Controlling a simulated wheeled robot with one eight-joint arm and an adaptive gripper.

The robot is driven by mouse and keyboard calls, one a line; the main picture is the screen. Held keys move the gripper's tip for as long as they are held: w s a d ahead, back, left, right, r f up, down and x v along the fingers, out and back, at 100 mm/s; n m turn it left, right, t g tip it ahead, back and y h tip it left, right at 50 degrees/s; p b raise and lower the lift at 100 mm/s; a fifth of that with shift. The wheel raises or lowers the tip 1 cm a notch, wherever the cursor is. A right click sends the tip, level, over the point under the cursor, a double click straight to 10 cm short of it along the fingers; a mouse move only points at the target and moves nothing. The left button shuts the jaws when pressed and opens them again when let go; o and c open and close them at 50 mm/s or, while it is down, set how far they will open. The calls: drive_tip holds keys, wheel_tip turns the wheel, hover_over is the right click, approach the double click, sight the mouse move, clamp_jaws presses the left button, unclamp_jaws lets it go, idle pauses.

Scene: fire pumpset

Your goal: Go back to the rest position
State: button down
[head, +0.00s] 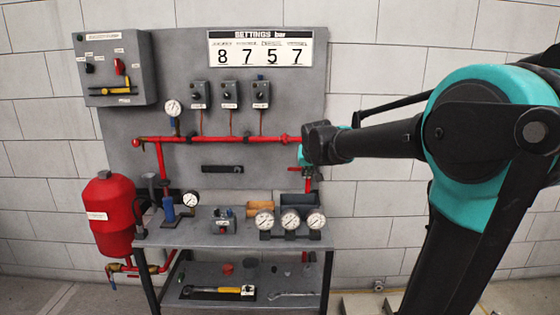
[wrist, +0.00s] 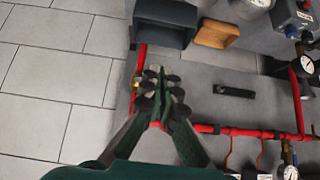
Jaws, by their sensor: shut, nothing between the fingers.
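My gripper (wrist: 162,97) shows in the wrist view with its green fingers drawn together and nothing between the tips. Its tips appear in front of the grey panel, close to the red pipe's right-hand end in the head view. In the head view the dark end of my arm hides most of the gripper. My arm reaches in from the right, roughly level, towards the right edge of the panel.
A red pipe (head: 225,139) crosses the panel (head: 265,105). A red tank (head: 109,215) stands left. The wall area right of the panel is bare.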

drive_tip(key=s+d+f+g, duration=0.1)
drive_tip(key=s+d+f, duration=0.2)
drive_tip(key=s+f, duration=0.5)
drive_tip(key=s+d+f+g, duration=0.1)
drive_tip(key=s+d+f, duration=0.2)
drive_tip(key=s+f, duration=0.5)
drive_tip(key=s+d+f+g, duration=0.2)
drive_tip(key=s+f, duration=0.6)
drive_tip(key=s, duration=0.7)
drive_tip(key=shift+s+d+f, duration=0.15)
drive_tip(key=shift+d, duration=0.7)
drive_tip(key=shift+a, duration=0.2)
